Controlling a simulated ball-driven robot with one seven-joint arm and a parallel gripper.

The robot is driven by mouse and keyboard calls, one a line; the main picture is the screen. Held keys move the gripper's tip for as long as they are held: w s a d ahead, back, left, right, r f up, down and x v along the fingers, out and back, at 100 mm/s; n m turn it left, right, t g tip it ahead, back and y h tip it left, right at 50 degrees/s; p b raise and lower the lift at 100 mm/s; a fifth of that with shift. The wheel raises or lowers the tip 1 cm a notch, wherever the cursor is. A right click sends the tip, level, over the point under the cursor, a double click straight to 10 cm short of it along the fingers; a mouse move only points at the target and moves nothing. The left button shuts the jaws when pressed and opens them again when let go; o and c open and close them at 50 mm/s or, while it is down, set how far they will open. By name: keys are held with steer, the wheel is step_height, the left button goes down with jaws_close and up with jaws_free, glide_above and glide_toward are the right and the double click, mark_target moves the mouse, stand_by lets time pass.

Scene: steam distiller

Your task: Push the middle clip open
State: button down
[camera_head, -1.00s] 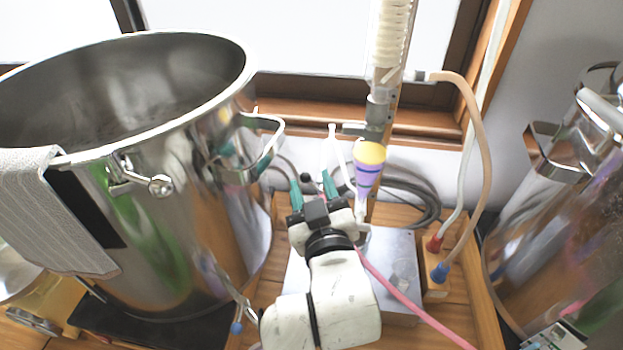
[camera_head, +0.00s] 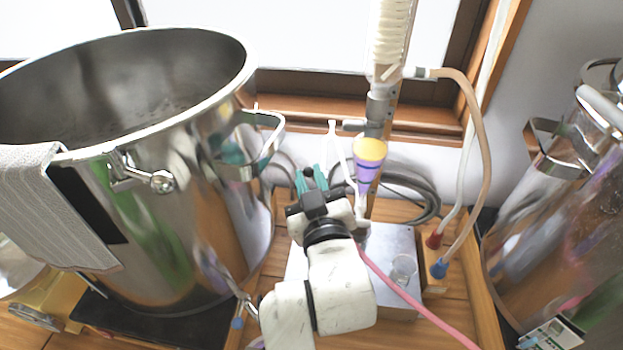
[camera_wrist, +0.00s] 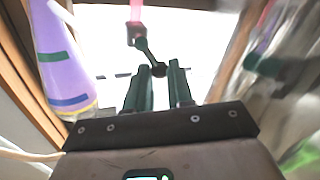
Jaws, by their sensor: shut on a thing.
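In the head view my gripper (camera_head: 309,180) is low between the large steel pot and the purple-and-yellow cone, its green fingers pointing toward the window. I cannot tell for certain whether this piece belongs to the middle clip. In the head view the fingertips are small and partly hide what is between them.
The steel pot (camera_head: 190,215) stands close on the left, with a wire handle (camera_head: 268,140) jutting toward my gripper. The purple-and-yellow cone (camera_head: 368,160) hangs close on the right. A pink tube (camera_head: 410,303) crosses a metal box (camera_head: 385,245). Another steel vessel (camera_head: 560,240) stands far right.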

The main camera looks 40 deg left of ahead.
steer(key=shift+f+n+h+p, duration=0.1)
steer(key=shift+n+h+p, duration=0.2)
steer(key=shift+n+p, duration=0.35)
steer(key=shift+s+a+f+n, duration=0.1)
steer(key=shift+a+f+n, duration=0.1)
steer(key=shift+n, duration=0.35)
steer(key=c, duration=1)
jaws_free()
steer(key=shift+s, duration=0.1)
steer(key=b+v, duration=0.2)
steer(key=v, duration=0.8)
steer(key=shift+s+d+r, duration=0.15)
steer(key=shift+d+r, duration=0.05)
steer(key=shift+d, duration=0.1)
